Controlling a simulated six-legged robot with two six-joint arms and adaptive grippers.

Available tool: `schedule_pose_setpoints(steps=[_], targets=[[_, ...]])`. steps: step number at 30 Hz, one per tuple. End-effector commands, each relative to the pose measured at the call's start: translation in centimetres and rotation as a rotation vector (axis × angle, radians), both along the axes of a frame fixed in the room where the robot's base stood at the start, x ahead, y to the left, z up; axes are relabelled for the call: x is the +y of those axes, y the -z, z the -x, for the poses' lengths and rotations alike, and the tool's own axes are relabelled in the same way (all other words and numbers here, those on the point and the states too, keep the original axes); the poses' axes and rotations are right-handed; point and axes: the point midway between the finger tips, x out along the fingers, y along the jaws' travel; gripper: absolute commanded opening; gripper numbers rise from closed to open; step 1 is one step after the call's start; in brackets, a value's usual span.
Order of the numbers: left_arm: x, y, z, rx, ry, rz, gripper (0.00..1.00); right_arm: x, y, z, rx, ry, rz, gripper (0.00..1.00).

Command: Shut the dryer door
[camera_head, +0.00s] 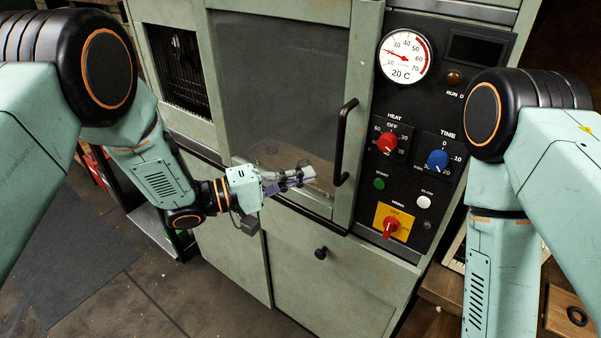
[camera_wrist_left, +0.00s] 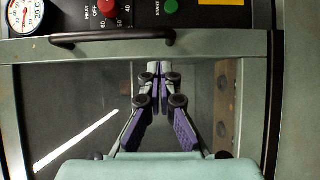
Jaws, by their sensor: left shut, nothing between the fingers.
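The dryer door (camera_head: 283,83) is a large dark window in a pale green frame, with a black upright bar handle (camera_head: 342,143) on its right side. It lies flat or nearly flat in the front of the dryer; I cannot tell whether a small gap is left. My left gripper (camera_head: 306,175) is shut and empty in front of the door's lower part, left of the handle. In the left wrist view its fingertips (camera_wrist_left: 158,70) meet before the glass, and the handle (camera_wrist_left: 112,37) lies beyond them. Whether they touch the door is unclear. My right gripper is out of view.
The control panel (camera_head: 408,190) with a temperature gauge (camera_head: 405,55), knobs and buttons stands right of the door. A small black knob (camera_head: 321,253) sits on the panel below. A wooden bench (camera_head: 567,315) is at the lower right. The floor at front left is clear.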

Motion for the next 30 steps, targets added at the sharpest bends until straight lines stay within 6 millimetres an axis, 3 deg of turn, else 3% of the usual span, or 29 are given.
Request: schedule_pose_setpoints(steps=[2, 9, 18, 30], targets=[[0.0, 0.0, 0.1, 0.001, 0.000, 0.000, 0.00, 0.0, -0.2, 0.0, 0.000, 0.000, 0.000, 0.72], [4.7, 0.0, 1.8, 0.001, -0.007, 0.003, 0.00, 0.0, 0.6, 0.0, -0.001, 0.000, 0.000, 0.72], [8.5, 0.0, 3.1, 0.000, -0.004, 0.001, 0.00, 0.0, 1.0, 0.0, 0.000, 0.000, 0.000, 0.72], [9.4, 0.1, 3.3, -0.059, -0.003, -0.027, 0.00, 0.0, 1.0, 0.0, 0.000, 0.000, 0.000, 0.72]])
